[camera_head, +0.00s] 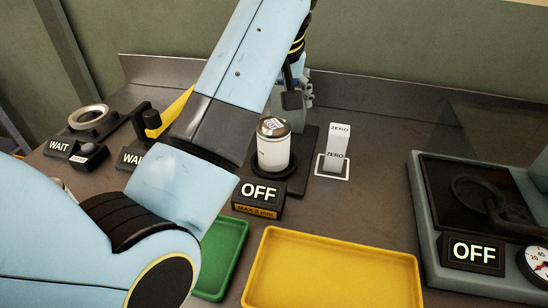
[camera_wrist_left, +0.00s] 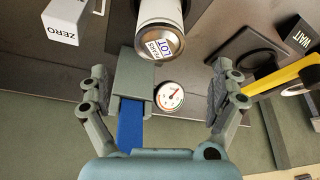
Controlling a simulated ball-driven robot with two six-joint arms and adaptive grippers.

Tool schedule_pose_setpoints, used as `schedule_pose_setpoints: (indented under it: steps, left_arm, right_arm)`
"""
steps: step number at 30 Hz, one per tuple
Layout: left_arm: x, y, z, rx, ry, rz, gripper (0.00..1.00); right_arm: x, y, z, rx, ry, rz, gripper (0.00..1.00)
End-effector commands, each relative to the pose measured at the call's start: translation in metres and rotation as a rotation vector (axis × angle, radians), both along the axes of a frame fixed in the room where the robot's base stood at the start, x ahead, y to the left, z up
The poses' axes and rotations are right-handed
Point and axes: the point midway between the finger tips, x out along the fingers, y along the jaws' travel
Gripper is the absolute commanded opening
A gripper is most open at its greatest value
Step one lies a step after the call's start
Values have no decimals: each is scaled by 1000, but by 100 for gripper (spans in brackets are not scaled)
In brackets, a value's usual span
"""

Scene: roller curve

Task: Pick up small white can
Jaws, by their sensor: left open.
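The small white can (camera_head: 272,150) stands upright on a dark round rest behind the OFF sign, with a silver top and a printed label. It also shows in the left wrist view (camera_wrist_left: 160,15) at the top edge, partly cut off. My left gripper (camera_head: 292,98) is behind and above the can in the head view, partly hidden by my own arm. In the left wrist view my left gripper (camera_wrist_left: 162,82) is open, its two fingers spread wide. The can lies beyond the fingertips, with nothing between the fingers touching them. My right gripper is out of view.
An OFF sign (camera_head: 258,194) stands before the can. A white ZERO block (camera_head: 338,148) is to its right. Green (camera_head: 222,258) and yellow (camera_head: 330,270) trays lie in front. A machine (camera_head: 432,220) stands right. A gauge (camera_wrist_left: 170,96) shows between the fingers.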

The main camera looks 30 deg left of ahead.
Motion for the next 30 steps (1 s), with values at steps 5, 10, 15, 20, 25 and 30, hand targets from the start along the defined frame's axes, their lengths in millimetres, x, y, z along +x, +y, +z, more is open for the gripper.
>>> schedule_pose_setpoints:
  steps: [5,10,15,20,25,30]
  left_arm:
    - [1,1,-27,1,2,0,97]
    - [8,7,-50,2,5,0,97]
    - [16,12,-70,2,4,-1,97]
    - [21,16,-82,1,3,0,97]
    - [32,23,-106,1,4,0,97]
    - [37,26,-121,0,1,0,97]
  right_arm:
    - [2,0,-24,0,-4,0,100]
    - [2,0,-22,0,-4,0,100]
    - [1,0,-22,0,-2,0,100]
    - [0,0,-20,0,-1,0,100]
    - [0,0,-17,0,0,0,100]
    - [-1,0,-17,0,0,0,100]
